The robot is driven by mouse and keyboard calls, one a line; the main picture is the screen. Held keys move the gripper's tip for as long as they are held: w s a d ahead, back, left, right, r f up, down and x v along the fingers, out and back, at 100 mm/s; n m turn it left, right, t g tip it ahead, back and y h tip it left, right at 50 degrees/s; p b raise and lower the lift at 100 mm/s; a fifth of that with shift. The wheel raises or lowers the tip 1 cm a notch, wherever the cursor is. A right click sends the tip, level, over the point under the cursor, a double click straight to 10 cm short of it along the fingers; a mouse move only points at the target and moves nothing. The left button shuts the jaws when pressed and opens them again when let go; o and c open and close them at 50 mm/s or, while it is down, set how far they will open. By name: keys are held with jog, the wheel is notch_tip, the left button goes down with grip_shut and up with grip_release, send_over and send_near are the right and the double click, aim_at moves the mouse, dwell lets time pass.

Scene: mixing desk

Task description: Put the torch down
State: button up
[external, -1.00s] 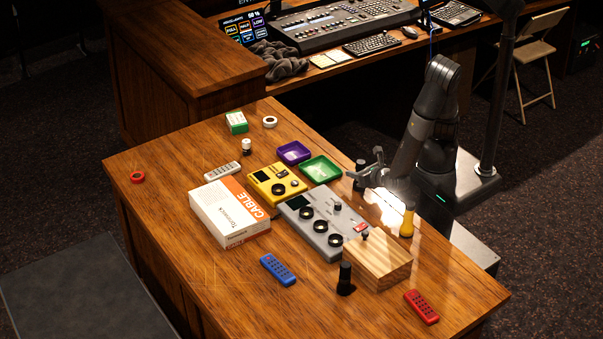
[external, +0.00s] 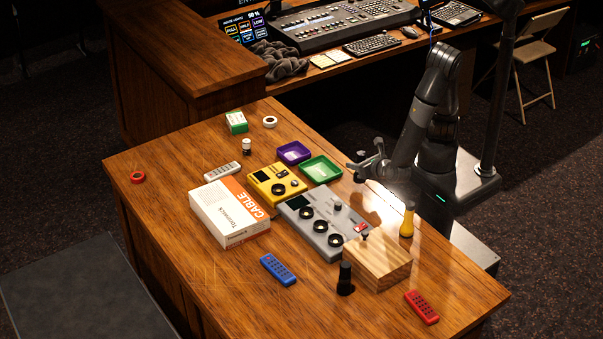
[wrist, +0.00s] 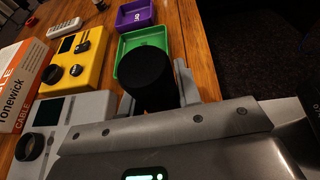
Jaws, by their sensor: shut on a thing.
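The torch appears to be the black cylinder (wrist: 147,76) between my gripper's fingers in the wrist view, its round dark end facing the camera. My gripper (wrist: 154,90) is shut on it, with a grey finger on each side. In the external view my gripper (external: 364,168) is over the right edge area of the desk, right of the green tray. Only a small dark part of the held torch (external: 360,181) shows there, below the fingers. I cannot tell whether its lower end touches the desk.
The green tray (external: 320,169) and grey control box (external: 323,226) are close left of my gripper. A yellow-and-black upright item (external: 407,220) and a wooden box (external: 378,262) stand nearer the front. A black upright cylinder (external: 345,278) is beside the box.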

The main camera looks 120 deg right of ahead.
notch_tip(320, 180, up, 6)
jog(key=shift+f, duration=0.2)
jog(key=shift+w+r, duration=0.2)
jog(key=w+d+r+n+t, duration=0.1)
jog(key=w+d+n+t, duration=0.15)
jog(key=w, duration=0.75)
jog(key=w+d+r+n+t, duration=0.15)
jog(key=w+d, duration=0.25)
jog(key=w, duration=0.6)
jog(key=w+d+r+n+t+y, duration=0.2)
jog(key=w+d+r, duration=0.1)
jog(key=w+d, duration=0.4)
jog(key=w+d+r+n+t+y, duration=0.2)
jog(key=w+d+r, duration=0.15)
jog(key=w, duration=0.55)
send_over(234, 203)
notch_tip(234, 203, down, 8)
jog(key=shift+w+f+t, duration=0.1)
jog(key=shift+f+t, duration=0.2)
jog(key=shift+f, duration=1.45)
jog(key=shift+f, duration=0.15)
